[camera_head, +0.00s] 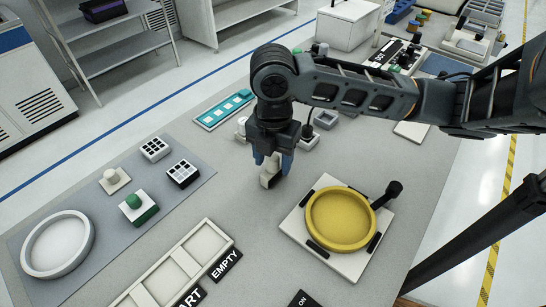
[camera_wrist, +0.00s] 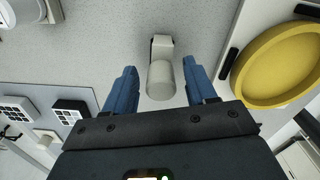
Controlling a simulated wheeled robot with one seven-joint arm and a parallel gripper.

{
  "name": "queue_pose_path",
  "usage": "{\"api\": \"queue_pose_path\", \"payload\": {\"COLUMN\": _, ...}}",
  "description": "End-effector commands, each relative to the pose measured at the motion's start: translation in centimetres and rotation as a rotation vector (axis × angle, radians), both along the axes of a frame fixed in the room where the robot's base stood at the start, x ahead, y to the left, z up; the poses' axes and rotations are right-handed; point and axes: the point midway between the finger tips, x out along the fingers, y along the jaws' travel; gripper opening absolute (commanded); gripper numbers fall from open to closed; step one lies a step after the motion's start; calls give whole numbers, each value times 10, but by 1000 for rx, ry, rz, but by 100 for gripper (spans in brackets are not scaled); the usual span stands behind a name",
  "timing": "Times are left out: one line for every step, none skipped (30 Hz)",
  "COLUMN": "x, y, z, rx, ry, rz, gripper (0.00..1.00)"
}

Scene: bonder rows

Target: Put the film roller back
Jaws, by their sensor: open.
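A white cylinder (camera_wrist: 160,80) with a pale and dark block (camera_wrist: 161,47) at its far end looks like the film roller. It also shows as a pale shape (camera_head: 270,173) under my gripper in the head view. My gripper (camera_head: 272,163) points down over the grey table. In the wrist view its two blue fingers (camera_wrist: 160,88) are open, one on each side of the cylinder, with a visible gap on both sides. Part of the roller is hidden by my gripper in the head view.
A yellow round dish (camera_head: 340,218) sits on a white plate with a black knob (camera_head: 388,193) to the right. A white segmented tray (camera_head: 172,268) is in front. A grey mat (camera_head: 90,215) at left holds a white ring (camera_head: 58,270) and small blocks. A teal strip tray (camera_head: 224,108) lies behind.

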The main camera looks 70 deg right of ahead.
Motion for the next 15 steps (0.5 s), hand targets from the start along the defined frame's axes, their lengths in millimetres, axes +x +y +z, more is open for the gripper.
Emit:
{"api": "queue_pose_path", "payload": {"x": 0, "y": 0, "z": 0, "rx": 0, "ry": 0, "rz": 0, "gripper": 56}}
{"api": "queue_pose_path", "payload": {"x": 0, "y": 0, "z": 0, "rx": 0, "ry": 0, "rz": 0, "gripper": 56}}
{"api": "queue_pose_path", "payload": {"x": 0, "y": 0, "z": 1, "rx": 0, "ry": 0, "rz": 0, "gripper": 56}}
{"api": "queue_pose_path", "payload": {"x": 0, "y": 0, "z": 2, "rx": 0, "ry": 0, "rz": 0, "gripper": 56}}
{"api": "queue_pose_path", "payload": {"x": 0, "y": 0, "z": 3, "rx": 0, "ry": 0, "rz": 0, "gripper": 56}}
{"api": "queue_pose_path", "payload": {"x": 0, "y": 0, "z": 5, "rx": 0, "ry": -1, "rz": -1, "gripper": 56}}
{"api": "queue_pose_path", "payload": {"x": 0, "y": 0, "z": 7, "rx": 0, "ry": -1, "rz": 0, "gripper": 56}}
{"api": "queue_pose_path", "payload": {"x": 1, "y": 0, "z": 10, "rx": -1, "ry": -2, "rz": 1, "gripper": 56}}
{"api": "queue_pose_path", "payload": {"x": 1, "y": -1, "z": 16, "rx": -2, "ry": -3, "rz": 1, "gripper": 56}}
{"api": "queue_pose_path", "payload": {"x": 1, "y": -1, "z": 21, "rx": -2, "ry": -2, "rz": 1, "gripper": 56}}
{"api": "queue_pose_path", "payload": {"x": 1, "y": -1, "z": 27, "rx": -2, "ry": -3, "rz": 1, "gripper": 56}}
{"api": "queue_pose_path", "payload": {"x": 1, "y": 0, "z": 35, "rx": -3, "ry": -3, "rz": 4, "gripper": 56}}
{"api": "queue_pose_path", "payload": {"x": 1, "y": -1, "z": 42, "rx": -3, "ry": -3, "rz": 3, "gripper": 56}}
{"api": "queue_pose_path", "payload": {"x": 1, "y": 0, "z": 48, "rx": -2, "ry": -4, "rz": 2, "gripper": 56}}
{"api": "queue_pose_path", "payload": {"x": 1, "y": 0, "z": 57, "rx": -3, "ry": -4, "rz": 3, "gripper": 56}}
